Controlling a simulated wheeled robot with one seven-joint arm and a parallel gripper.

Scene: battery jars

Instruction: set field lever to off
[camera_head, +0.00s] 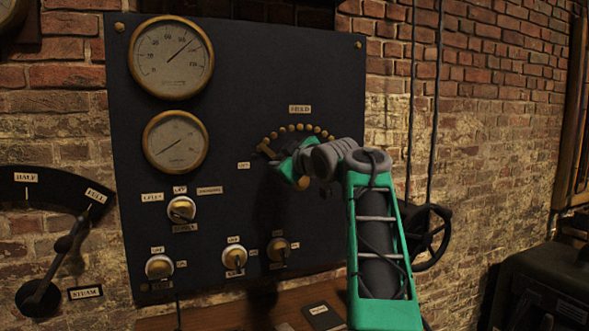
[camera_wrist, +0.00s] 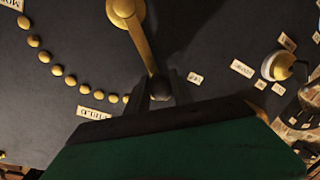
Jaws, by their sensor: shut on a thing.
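The field lever is a brass arm on a round brass hub on the dark panel. In the wrist view the lever (camera_wrist: 150,55) runs from its hub to a dark knob between my fingers. My gripper (camera_wrist: 160,92) is shut on that knob end. The lever lies between the end of the visible row of brass studs and a small label (camera_wrist: 195,77), probably "OFF". In the head view my gripper (camera_head: 278,155) is at the left end of the stud arc, under the "FIELD" label (camera_head: 300,109). My wrist hides most of the lever there.
The panel (camera_head: 230,120) carries two round gauges (camera_head: 172,57) at upper left and several rotary switches (camera_head: 182,209) below. A large steam lever (camera_head: 65,243) is at far left. A dark handwheel (camera_head: 432,238) stands right of my arm. Brick wall surrounds the panel.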

